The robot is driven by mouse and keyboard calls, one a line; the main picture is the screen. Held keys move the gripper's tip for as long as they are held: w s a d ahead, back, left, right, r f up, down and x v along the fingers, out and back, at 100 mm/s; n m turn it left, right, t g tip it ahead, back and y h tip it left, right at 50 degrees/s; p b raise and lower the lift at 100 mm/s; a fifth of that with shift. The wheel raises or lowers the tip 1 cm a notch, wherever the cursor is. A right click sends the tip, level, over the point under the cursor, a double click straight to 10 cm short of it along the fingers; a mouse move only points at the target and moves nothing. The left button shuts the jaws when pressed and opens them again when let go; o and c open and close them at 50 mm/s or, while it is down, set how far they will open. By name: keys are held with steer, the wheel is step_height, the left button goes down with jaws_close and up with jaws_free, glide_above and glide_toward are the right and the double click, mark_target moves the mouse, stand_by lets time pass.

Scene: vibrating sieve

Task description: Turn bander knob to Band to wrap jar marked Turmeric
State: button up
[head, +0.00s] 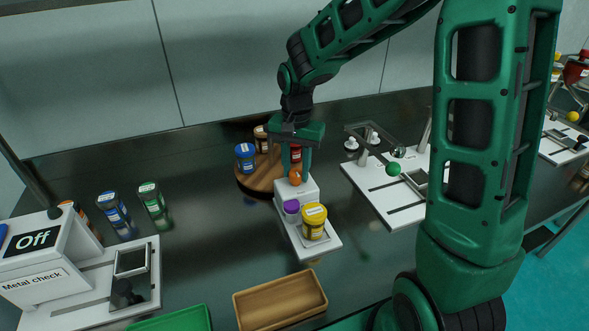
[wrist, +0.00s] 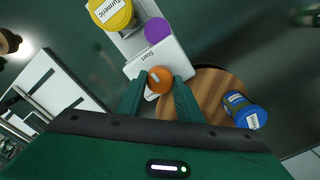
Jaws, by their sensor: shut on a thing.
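The white bander (head: 297,190) stands on the dark bench in the middle of the head view, with an orange knob (head: 295,177) on top. In the wrist view, my gripper (wrist: 160,84) has its two fingers on either side of the orange knob (wrist: 159,80), shut on it. A word on the white top beside the knob looks like "Start". The yellow jar marked Turmeric (wrist: 112,14) is upright on the bander's front plate; it also shows in the head view (head: 314,222). A purple round part (head: 291,207) sits beside the jar.
A round wooden board (head: 247,184) behind holds blue, brown and red jars. At left are the metal check (head: 38,251) reading "Off" and several jars. A wooden tray (head: 280,301) and green tray (head: 176,322) lie in front. A white station (head: 383,191) is right.

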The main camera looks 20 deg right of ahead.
mark_target(296, 172)
steer(key=n, duration=0.6)
steer(key=shift+w, duration=0.1)
steer(key=n, duration=0.7)
steer(key=shift+n, duration=0.3)
steer(key=n, duration=0.9)
steer(key=shift+r, duration=0.1)
steer(key=shift+w+d+n, duration=0.1)
steer(key=shift+n, duration=0.4)
steer(key=o, duration=1)
steer(key=shift+o, duration=0.2)
step_height(296, 172, up, 11)
steer(key=shift+f, duration=0.2)
